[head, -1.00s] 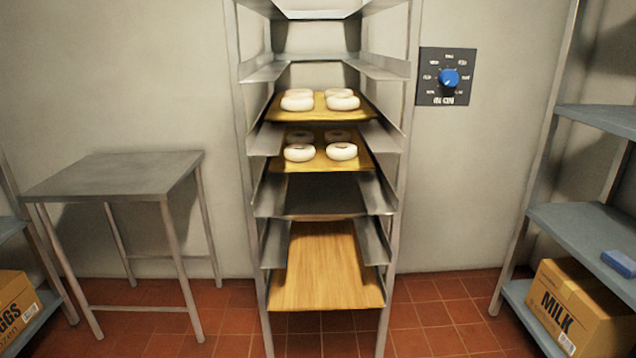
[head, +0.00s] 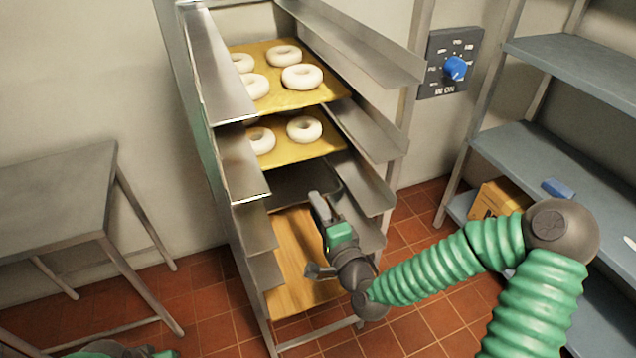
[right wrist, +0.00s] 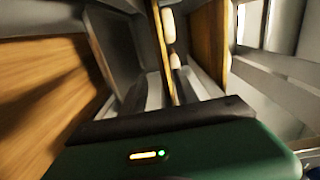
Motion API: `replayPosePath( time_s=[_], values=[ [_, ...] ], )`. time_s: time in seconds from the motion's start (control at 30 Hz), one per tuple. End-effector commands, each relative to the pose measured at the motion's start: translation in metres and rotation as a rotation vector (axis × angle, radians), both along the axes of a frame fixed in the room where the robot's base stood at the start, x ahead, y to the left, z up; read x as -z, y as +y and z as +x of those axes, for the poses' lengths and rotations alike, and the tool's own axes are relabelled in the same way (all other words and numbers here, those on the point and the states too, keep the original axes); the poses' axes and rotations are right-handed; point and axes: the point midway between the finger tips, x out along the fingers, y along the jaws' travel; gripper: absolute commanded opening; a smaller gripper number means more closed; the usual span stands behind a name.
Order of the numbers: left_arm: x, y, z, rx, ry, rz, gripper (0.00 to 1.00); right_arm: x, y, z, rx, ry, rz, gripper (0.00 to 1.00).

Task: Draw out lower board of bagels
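The lower board of bagels (head: 300,152) lies flat in the rack, with two white bagels (head: 304,129) showing in the head view. Its edge also shows in the right wrist view (right wrist: 158,40). My right gripper (head: 314,238) is open and empty, in front of the rack below and apart from this board's front edge. Part of my left arm or gripper shows at the bottom left edge, mostly cut off, so its fingers cannot be read.
The metal rack (head: 228,70) has side rails at several levels. Another board (head: 300,98) with several bagels is above. A dark tray (head: 290,183) and a bare wooden board (head: 290,290) are below. A grey table (head: 55,205) stands at left, shelves (head: 560,160) at right.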

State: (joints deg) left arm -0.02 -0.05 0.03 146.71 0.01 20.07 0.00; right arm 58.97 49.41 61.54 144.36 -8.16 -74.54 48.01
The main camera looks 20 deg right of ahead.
Motion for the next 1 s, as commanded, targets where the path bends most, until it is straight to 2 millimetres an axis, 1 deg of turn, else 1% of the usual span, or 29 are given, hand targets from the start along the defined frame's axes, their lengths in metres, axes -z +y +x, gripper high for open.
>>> replayPosePath(
  time_s=[0.03, 0.07, 0.17, 0.27, 0.9, 1.0],
  values=[
    [-0.002, 0.000, 0.000, -0.001, 0.000, 0.000, 0.00, -0.007, -0.004, 0.002, 0.015, -0.015, 0.022, 0.36],
    [-0.001, 0.000, 0.000, -0.001, 0.001, 0.000, 0.00, -0.008, -0.005, 0.003, 0.020, -0.023, 0.030, 0.36],
    [0.002, 0.000, 0.000, -0.001, 0.001, 0.000, 0.00, -0.008, -0.004, 0.009, 0.022, -0.028, 0.033, 0.36],
    [0.006, 0.000, 0.000, -0.001, 0.001, 0.000, 0.00, -0.007, -0.005, 0.021, 0.022, -0.029, 0.031, 0.36],
    [0.029, 0.001, 0.000, -0.001, 0.000, 0.000, 0.00, -0.006, -0.001, 0.112, 0.020, -0.026, 0.029, 0.36],
    [0.028, 0.001, 0.000, -0.001, 0.000, 0.000, 0.00, -0.008, -0.001, 0.127, 0.020, -0.025, 0.030, 0.36]
  ],
)
